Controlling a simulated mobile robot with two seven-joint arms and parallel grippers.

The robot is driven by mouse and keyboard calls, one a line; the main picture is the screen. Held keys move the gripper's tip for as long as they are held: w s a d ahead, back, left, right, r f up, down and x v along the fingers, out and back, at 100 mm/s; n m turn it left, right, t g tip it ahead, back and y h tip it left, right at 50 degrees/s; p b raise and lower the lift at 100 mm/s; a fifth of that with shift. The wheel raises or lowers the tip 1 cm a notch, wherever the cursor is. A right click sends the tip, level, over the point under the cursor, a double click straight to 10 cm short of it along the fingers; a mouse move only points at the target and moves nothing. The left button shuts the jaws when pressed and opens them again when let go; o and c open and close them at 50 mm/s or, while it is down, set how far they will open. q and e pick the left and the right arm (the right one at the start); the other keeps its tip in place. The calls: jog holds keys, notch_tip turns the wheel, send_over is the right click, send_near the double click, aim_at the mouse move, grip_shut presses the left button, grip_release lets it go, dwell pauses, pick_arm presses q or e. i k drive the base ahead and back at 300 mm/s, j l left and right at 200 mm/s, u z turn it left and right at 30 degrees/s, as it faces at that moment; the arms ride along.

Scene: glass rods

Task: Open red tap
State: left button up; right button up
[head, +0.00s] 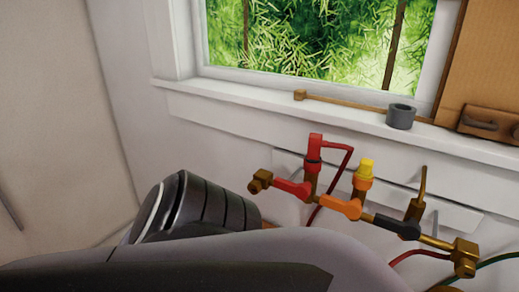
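The red tap (292,188) is a red lever at the left end of a brass manifold (436,242) on the white wall below the window. The lever lies roughly along the pipe. A red fitting (314,150) with a red hose rises beside it. Part of my arm, grey and black, fills the lower foreground, with a dark ribbed section close to the left of the manifold's end. I cannot tell which arm it is. Neither gripper's fingers show.
An orange lever (340,208) with a yellow-topped fitting (365,172) and a black lever (397,229) sit farther right on the manifold. A grey ring-shaped piece (401,116) stands on the window sill (240,97). Red and green hoses run at lower right.

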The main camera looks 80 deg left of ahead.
aim_at(302, 190)
jog(key=u, duration=2.25)
jog(key=z, duration=0.35)
